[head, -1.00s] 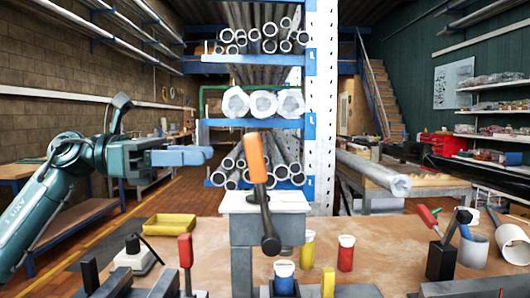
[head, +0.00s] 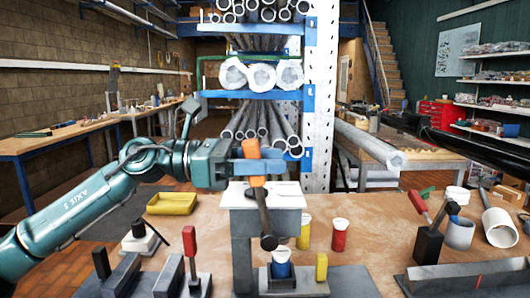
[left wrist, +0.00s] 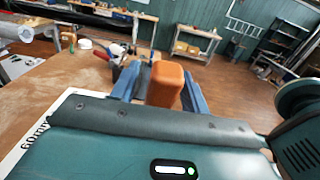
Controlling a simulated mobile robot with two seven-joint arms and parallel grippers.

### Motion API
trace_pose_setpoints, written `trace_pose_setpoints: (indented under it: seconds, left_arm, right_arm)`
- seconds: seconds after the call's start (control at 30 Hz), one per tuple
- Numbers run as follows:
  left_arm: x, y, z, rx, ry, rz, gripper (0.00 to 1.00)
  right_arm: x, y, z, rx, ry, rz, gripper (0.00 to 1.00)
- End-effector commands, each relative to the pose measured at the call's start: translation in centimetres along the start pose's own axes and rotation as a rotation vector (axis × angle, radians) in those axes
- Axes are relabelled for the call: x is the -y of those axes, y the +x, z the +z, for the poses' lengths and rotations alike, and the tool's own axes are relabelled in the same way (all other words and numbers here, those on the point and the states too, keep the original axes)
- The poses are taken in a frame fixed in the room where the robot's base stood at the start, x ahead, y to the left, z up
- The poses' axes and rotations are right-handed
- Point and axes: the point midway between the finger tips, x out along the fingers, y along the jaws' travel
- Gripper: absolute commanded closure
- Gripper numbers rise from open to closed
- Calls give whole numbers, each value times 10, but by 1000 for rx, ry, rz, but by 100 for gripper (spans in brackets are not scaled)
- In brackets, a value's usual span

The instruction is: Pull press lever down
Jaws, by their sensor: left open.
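My left gripper (head: 295,163) is at the handle, coming in level from the left. Its jaws are open, with the handle between the blue fingers. The left wrist view shows the orange handle (left wrist: 167,84) between the two fingers, nearer the right one; I cannot tell whether they touch. A blue pot with a white lid (head: 281,264) stands under the press. My right gripper is not in view.
A yellow tray (head: 172,203), a red-handled clamp (head: 189,242) and a small white-based lever (head: 140,240) lie left of the press. Yellow (head: 304,235) and red (head: 339,237) pots stand right of it.

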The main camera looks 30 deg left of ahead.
Motion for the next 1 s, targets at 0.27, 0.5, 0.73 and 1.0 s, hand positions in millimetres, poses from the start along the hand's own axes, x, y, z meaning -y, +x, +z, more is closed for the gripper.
trace_pose_setpoints:
  seconds: [0.27,0.5,0.73,1.0]
  left_arm:
    - [0,0,0,0,0,0,59]
    - [0,0,0,0,0,0,79]
    - [0,0,0,0,0,0,98]
    - [0,0,0,0,0,0,100]
  right_arm:
    - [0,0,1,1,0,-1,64]
    - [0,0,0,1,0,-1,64]
    - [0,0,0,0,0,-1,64]
    - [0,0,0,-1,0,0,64]
